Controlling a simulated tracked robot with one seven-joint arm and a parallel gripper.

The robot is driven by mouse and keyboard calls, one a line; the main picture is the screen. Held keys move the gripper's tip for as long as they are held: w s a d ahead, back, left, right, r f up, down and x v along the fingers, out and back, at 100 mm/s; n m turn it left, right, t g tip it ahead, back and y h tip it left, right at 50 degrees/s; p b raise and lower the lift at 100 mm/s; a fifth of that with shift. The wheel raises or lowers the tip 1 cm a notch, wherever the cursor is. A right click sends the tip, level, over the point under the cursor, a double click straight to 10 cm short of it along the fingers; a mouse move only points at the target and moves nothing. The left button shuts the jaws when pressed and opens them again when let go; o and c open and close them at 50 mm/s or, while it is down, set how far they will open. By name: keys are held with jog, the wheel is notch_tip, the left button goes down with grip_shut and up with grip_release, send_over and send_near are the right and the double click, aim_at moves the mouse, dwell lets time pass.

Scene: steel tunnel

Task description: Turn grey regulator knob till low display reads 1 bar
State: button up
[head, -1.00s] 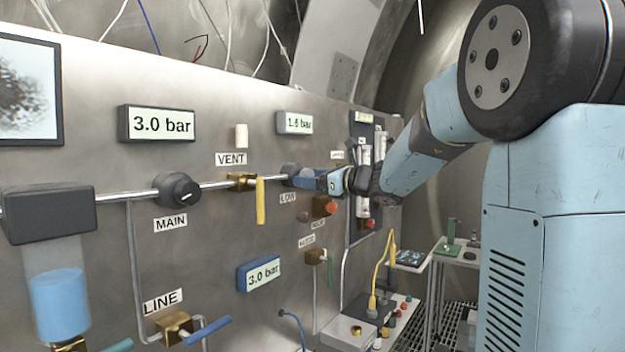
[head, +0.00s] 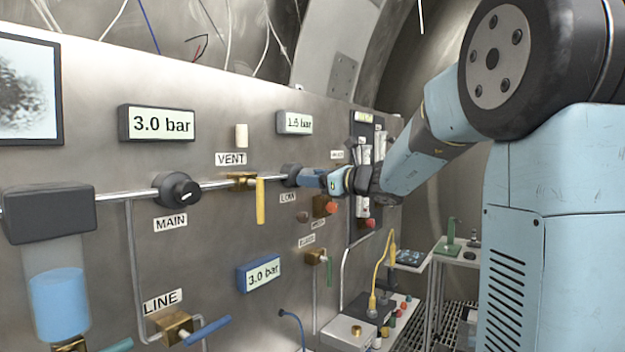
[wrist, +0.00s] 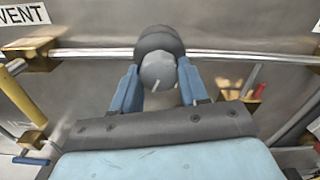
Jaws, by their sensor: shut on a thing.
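The grey regulator knob (wrist: 158,72) sits on its dark round body on the steel pipe, above the LOW label (head: 288,198). My gripper (wrist: 155,88) is shut on the knob, one blue finger on each side of it in the wrist view. A pale mark shows on the knob's face. In the head view, my gripper (head: 305,177) reaches the knob from the right and hides most of it. The low display (head: 295,123), above the knob, seems to read 1.5 bar; its middle digit is hard to make out.
The main display (head: 157,124) and the blue-framed display (head: 259,272) read 3.0 bar. The yellow vent lever (head: 261,201) hangs left of my gripper. A red knob (head: 331,208) is close below it. The MAIN knob (head: 178,190) is farther left.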

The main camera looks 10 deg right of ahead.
jog(key=n, duration=0.9)
jog(key=shift+d, duration=0.1)
jog(key=shift+f+n, duration=0.1)
jog(key=shift+n, duration=0.3)
dwell(0.3)
jog(key=o, duration=1.1)
jog(key=shift+c, duration=0.2)
jog(key=v, duration=1.3)
jog(key=shift+s+d, duration=0.2)
jog(key=shift+d, duration=0.05)
